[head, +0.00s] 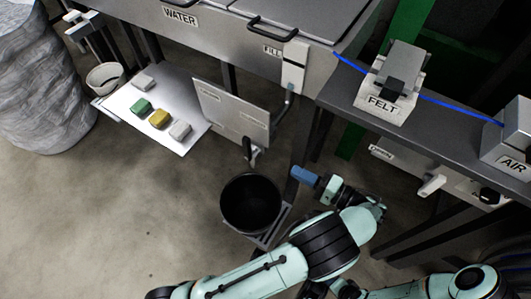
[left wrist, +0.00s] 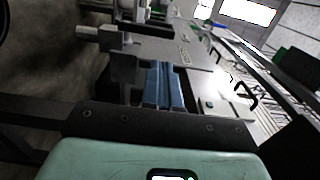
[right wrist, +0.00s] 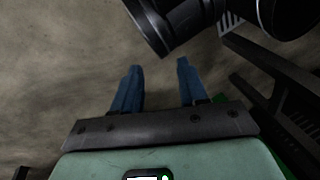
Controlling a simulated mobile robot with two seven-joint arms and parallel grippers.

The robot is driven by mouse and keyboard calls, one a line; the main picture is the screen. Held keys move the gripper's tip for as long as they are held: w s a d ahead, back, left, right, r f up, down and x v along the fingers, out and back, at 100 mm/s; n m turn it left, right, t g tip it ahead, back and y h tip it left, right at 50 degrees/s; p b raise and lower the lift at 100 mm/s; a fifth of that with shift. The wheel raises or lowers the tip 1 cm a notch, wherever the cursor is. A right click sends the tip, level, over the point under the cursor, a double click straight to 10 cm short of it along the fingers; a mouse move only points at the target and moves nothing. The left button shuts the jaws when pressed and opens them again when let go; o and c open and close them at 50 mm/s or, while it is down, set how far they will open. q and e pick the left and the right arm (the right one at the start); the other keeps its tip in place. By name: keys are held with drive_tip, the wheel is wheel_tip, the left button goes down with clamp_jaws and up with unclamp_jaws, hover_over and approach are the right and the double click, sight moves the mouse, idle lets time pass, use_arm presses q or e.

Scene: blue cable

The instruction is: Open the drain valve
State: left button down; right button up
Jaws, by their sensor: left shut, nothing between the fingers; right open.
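The drain valve appears to be the small dark fitting with a black handle (head: 247,149) under the water tank (head: 222,30), above a black bucket (head: 251,203). Whether it is open or closed is too small to tell. My left gripper (head: 303,175) is shut and empty, its blue fingers pointing left, to the right of the fitting and apart from it. Its closed fingers also show in the left wrist view (left wrist: 165,82). My right gripper (right wrist: 160,66) is open and empty over bare floor in the right wrist view; its fingers are not clear in the head view.
A white shelf (head: 185,137) with several coloured blocks stands left of a hanging panel (head: 232,110). A dark bench (head: 455,125) at the right carries a FELT block (head: 380,104), an AIR block (head: 512,140) and a blue cable (head: 448,103). The floor left of the bucket is clear.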

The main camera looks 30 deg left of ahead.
sight(249, 143)
use_arm(q)
drive_tip(key=a, duration=0.4)
drive_tip(key=a+b, duration=0.1)
drive_tip(key=a, duration=0.4)
drive_tip(key=w+a, duration=0.1)
drive_tip(key=a, duration=0.4)
use_arm(e)
drive_tip(key=shift+w+d+f+t, duration=0.2)
drive_tip(key=shift+w+d+f, duration=0.15)
drive_tip(key=shift+w, duration=0.2)
drive_tip(key=shift+w+d+f+t, duration=0.2)
drive_tip(key=shift+w+d+f, duration=0.05)
drive_tip(key=shift+w+f, duration=0.25)
drive_tip(key=shift+r, duration=0.1)
